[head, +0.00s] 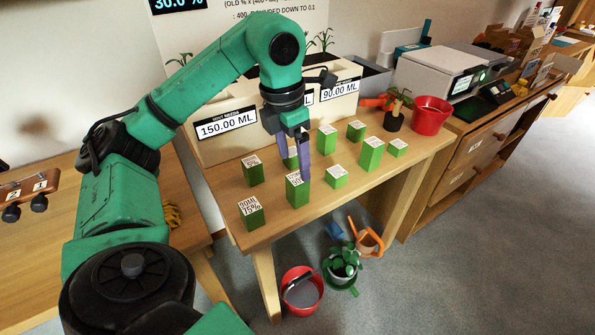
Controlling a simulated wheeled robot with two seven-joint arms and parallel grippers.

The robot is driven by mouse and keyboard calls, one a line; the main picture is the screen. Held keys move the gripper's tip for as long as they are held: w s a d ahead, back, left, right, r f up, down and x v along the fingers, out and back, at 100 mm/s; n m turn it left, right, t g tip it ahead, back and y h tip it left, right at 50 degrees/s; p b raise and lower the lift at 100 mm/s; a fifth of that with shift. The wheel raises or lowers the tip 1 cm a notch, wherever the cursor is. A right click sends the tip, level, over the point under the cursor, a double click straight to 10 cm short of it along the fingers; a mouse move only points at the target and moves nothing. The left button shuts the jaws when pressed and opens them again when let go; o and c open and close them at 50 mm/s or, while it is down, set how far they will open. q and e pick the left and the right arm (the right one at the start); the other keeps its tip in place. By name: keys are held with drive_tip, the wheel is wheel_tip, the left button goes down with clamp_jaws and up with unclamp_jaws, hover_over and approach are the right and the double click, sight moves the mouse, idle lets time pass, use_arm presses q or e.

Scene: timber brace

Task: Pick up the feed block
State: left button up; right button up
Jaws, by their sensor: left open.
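Several green feed blocks with white printed labels on top stand on the wooden table (400,170). My left gripper (296,167), with purple fingers, reaches down among them and is open. Its fingers are just above or beside a taller block (297,193) and partly cover that block's label; I cannot tell whether they touch it. Another block (291,159) is partly hidden behind the fingers. A short block (336,178) is to the right. My right gripper is not in view.
Planter boxes with volume signs (226,124) line the table's back. A red bucket (431,116) and a potted plant (394,120) stand at the right. The table's front right is clear.

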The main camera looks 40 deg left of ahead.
use_arm(q)
drive_tip(key=f, duration=0.4)
drive_tip(key=w+f+b, duration=0.1)
drive_tip(key=f, duration=0.1)
drive_tip(key=shift+f, duration=0.4)
drive_tip(key=shift+d+r, duration=0.1)
drive_tip(key=shift+c, duration=0.9)
clamp_jaws()
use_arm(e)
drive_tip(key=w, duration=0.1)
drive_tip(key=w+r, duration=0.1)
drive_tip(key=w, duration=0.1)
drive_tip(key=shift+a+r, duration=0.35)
use_arm(q)
drive_tip(key=shift+r, duration=0.1)
